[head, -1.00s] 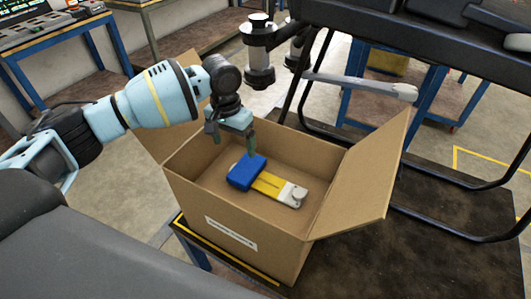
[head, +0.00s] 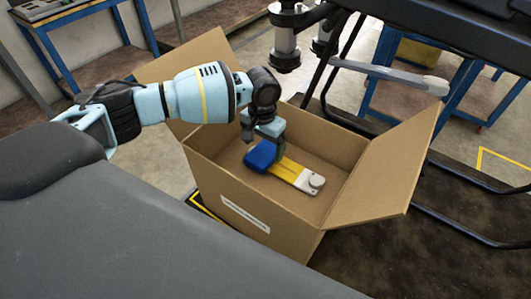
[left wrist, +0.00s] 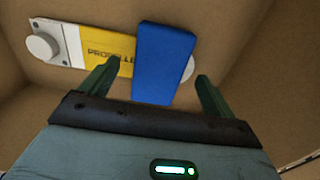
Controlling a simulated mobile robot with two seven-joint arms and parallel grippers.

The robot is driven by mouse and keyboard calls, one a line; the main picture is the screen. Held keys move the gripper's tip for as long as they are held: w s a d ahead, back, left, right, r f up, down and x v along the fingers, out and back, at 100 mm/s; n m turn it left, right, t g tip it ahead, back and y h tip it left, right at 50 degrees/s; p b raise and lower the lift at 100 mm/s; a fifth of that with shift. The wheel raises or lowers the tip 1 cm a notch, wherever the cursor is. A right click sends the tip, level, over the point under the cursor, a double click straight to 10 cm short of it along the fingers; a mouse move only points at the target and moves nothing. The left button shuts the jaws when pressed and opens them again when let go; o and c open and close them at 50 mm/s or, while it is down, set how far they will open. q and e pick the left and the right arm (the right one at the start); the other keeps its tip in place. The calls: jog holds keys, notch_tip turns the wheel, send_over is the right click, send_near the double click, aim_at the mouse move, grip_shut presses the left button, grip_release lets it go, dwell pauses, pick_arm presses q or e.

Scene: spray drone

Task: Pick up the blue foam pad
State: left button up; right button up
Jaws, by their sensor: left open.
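The blue foam pad (head: 262,154) lies in the open cardboard box (head: 243,206), resting across one end of a yellow and white part (head: 291,172). My left gripper (head: 263,139) reaches down into the box over the pad. In the left wrist view the pad (left wrist: 164,62) stands between the two green fingers of the left gripper (left wrist: 155,84), with gaps on both sides. The left gripper is open and empty. The yellow part (left wrist: 100,47) shows printed letters, partly hidden by the pad and a finger. My right gripper is not in view.
The box flaps stand open, one large flap (head: 388,163) to the right. A black rack with a grey bar (head: 390,75) stands behind. Blue-framed tables (head: 75,30) stand farther back.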

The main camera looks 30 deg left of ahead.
aim_at(263, 153)
pick_arm(q)
notch_tip(263, 153, down, 3)
jog(key=shift+f, duration=0.15)
jog(key=c, duration=1.1)
